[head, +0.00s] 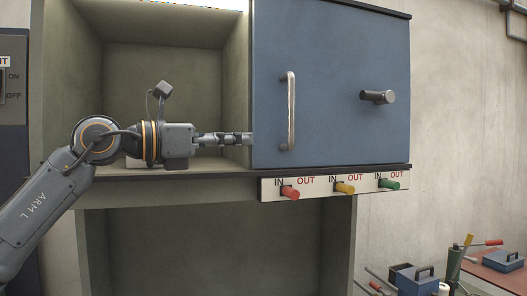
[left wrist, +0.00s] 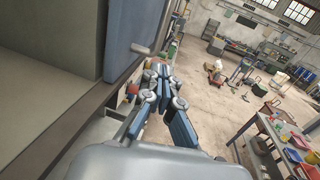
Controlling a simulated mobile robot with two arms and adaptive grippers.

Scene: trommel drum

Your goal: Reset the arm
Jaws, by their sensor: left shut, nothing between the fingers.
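My left gripper (head: 246,138) is shut and empty. In the head view my left arm, marked ARM L, comes in from the left and reaches rightward across the cabinet opening. The fingertips are close to the left edge of the blue door panel (head: 336,130); I cannot tell if they touch it. In the left wrist view the gripper (left wrist: 160,70) shows with its fingers together, beside the blue panel (left wrist: 130,35) at the left. My right gripper is in neither view.
The blue panel has a vertical metal handle (head: 291,110) and a dark knob (head: 378,97). Below are red (head: 290,193), yellow (head: 344,188) and green (head: 389,184) knobs marked IN and OUT. A red table (head: 498,270) with tools stands at right. The wrist view shows open workshop floor (left wrist: 215,105).

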